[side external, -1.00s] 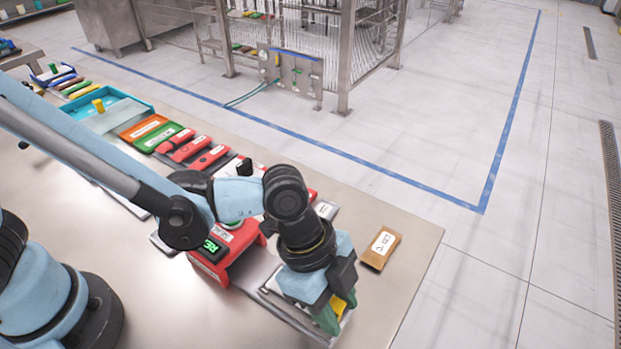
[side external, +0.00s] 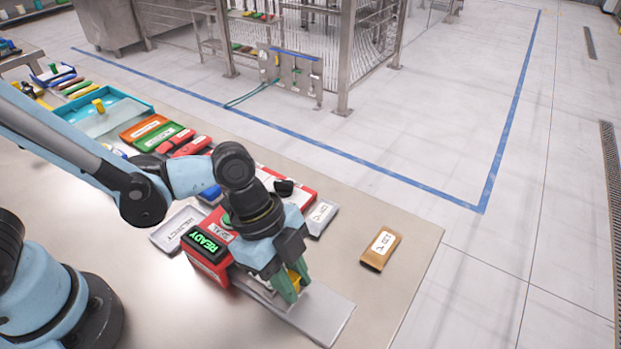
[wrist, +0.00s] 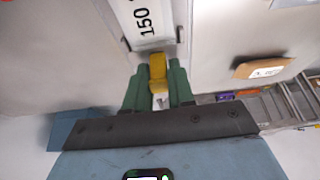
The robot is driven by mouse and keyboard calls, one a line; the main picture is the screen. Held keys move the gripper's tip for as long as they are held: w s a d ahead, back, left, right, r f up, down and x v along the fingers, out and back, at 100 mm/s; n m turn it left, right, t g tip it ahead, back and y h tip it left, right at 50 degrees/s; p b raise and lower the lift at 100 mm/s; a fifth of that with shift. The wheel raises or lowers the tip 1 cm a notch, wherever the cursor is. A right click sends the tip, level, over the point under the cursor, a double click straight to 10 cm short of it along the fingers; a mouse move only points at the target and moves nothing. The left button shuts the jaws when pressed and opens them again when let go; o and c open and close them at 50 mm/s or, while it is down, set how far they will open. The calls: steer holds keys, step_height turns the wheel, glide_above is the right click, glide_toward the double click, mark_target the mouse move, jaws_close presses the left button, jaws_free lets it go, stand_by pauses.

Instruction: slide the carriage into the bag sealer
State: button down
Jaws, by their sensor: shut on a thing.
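The bag sealer (side external: 207,266) is a red machine on the bench with a green "READY" display and a "SEAL" label. A metal track (side external: 328,314) extends from it towards the lower right. My gripper (side external: 288,288) is low over this track, close to the sealer's right side. Its green fingers are shut on the yellow handle (side external: 302,270) of the carriage. In the wrist view the handle (wrist: 158,72) sits between both fingers, and a pale plate marked "150" (wrist: 146,22) lies just beyond it. The gripper and arm hide much of the carriage and the sealer's opening.
A brown labelled packet (side external: 380,249) lies at the right of the bench. A grey labelled piece (side external: 321,217) lies behind the gripper, and a grey labelled tray (side external: 178,229) left of the sealer. Blue, orange, green and red items line the far bench edge.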

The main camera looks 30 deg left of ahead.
steer(key=shift+a, duration=0.25)
steer(key=c, duration=1)
jaws_free()
steer(key=shift+c, duration=0.2)
steer(key=v, duration=1.2)
steer(key=shift+d+r, duration=0.1)
steer(key=w+a+n+t, duration=0.1)
steer(key=a+n, duration=0.2)
steer(key=w+a+n+t+y, duration=0.1)
steer(key=a+n, duration=0.2)
steer(key=w+a+n+t, duration=0.1)
steer(key=a+n+t, duration=0.1)
steer(key=a+n, duration=0.1)
steer(key=shift+w+a+y, duration=0.15)
steer(key=shift+a+y, duration=0.25)
steer(key=a+n+t+y, duration=0.2)
steer(key=a+n+t, duration=0.1)
steer(key=a+n, duration=0.6)
steer(key=shift+w+y, duration=0.4)
steer(key=shift+w, duration=0.05)
